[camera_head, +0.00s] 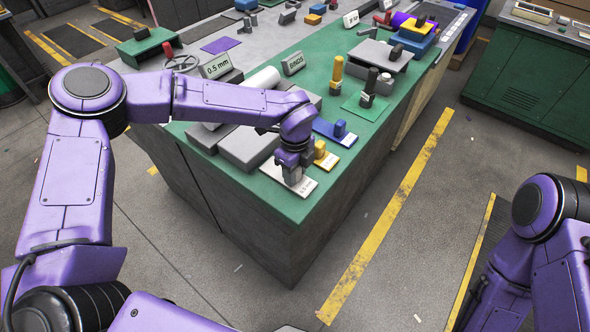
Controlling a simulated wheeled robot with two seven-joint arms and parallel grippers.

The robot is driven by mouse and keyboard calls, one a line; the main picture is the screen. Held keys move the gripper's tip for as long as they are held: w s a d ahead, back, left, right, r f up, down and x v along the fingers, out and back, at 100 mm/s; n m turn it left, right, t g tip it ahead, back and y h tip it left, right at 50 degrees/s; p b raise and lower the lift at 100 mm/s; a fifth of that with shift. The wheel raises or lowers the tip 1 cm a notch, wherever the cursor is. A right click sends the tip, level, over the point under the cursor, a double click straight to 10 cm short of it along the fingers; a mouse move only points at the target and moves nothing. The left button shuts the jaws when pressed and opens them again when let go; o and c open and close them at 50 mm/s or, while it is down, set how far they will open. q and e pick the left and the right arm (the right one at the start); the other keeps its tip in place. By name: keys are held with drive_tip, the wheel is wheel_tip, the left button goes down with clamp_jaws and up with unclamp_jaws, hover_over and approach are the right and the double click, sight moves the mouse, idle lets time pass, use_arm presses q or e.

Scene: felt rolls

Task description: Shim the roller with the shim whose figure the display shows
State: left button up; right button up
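The display (217,66) reads "0.5 mm". The roller (262,80) looks like a white cylinder among grey blocks, partly behind my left arm. Three shims with upright grips lie at the green bench's near corner: a blue one (323,129), a yellow one (326,160) and a pale grey one (305,187). Their label figures are too small to read. My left gripper (292,175) points down at the pale grey shim's grip. Its fingers blend with the grip, so their opening is unclear. My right arm shows at the right edge; its gripper is out of view.
An "ENDS" sign (293,64) stands behind the roller. Yellow (337,72) and black (370,84) upright handles stand right of the blocks. Open floor with yellow lines (392,210) lies right of the bench.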

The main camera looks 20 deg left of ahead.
sight(280, 171)
use_arm(q)
clamp_jaws()
drive_tip(key=a, duration=0.1)
drive_tip(key=w+a, duration=0.1)
drive_tip(key=a, duration=0.2)
drive_tip(key=shift+w+a, duration=0.3)
drive_tip(key=shift+w, duration=0.1)
drive_tip(key=shift+d+r, duration=0.1)
drive_tip(key=o, duration=0.6)
unclamp_jaws()
drive_tip(key=shift+a, duration=0.25)
